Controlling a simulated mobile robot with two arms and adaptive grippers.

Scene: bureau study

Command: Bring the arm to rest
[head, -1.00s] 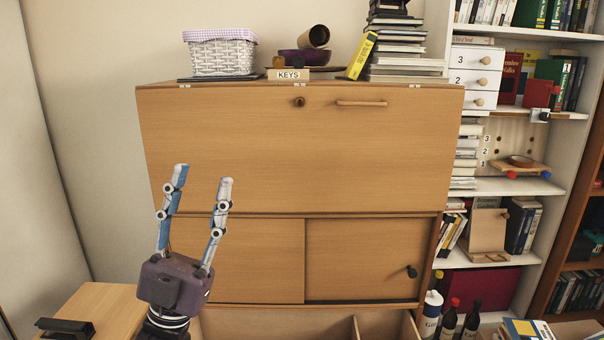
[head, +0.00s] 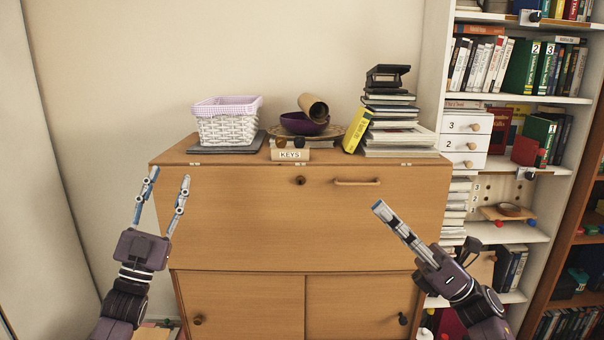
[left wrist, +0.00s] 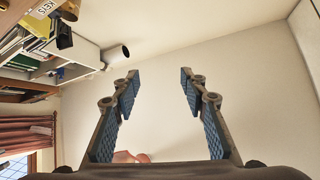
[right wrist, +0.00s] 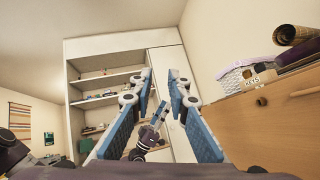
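My left gripper (head: 167,178) points upward at the left of the head view, in front of the bureau's left edge. Its two fingers stand apart with nothing between them, as the left wrist view (left wrist: 159,73) also shows. My right gripper (head: 382,208) is in front of the bureau's right part, tilted up to the left and seen edge-on. In the right wrist view (right wrist: 158,72) its fingers are apart and empty. The wooden bureau (head: 270,225) has its upper flap shut.
On the bureau stand a white wicker basket (head: 228,128), a KEYS block (head: 290,154), a purple bowl (head: 299,124), a cardboard tube (head: 313,107), a yellow book (head: 357,131) and a book stack (head: 399,138). A white bookshelf (head: 433,70) stands at right.

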